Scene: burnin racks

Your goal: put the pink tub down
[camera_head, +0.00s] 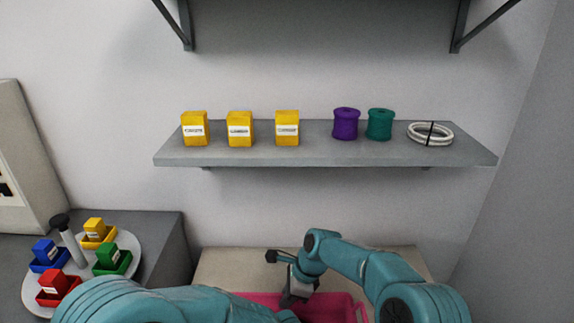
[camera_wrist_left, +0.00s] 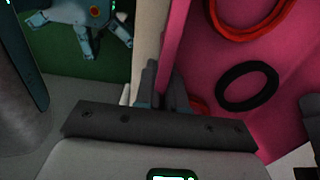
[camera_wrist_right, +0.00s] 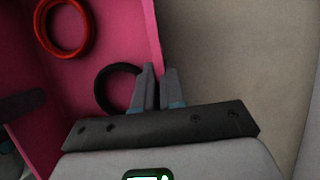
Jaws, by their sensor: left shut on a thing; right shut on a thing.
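The pink tub (camera_head: 343,299) shows at the bottom of the head view, partly hidden by my arms. In the wrist views a red ring (camera_wrist_right: 62,50) and a black ring (camera_wrist_right: 103,92) lie inside it. My right gripper (camera_head: 293,297) is shut on a wall of the tub; its fingers also show in the right wrist view (camera_wrist_right: 158,75). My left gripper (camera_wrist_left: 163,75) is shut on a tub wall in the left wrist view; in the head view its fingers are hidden. I cannot tell whether the tub touches the surface below.
A beige surface (camera_head: 225,265) lies behind and beside the tub. A grey counter (camera_head: 163,235) at left holds a round tray (camera_head: 128,243) with coloured boxes. A wall shelf (camera_head: 320,155) above carries yellow boxes, two spools and a white coil.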

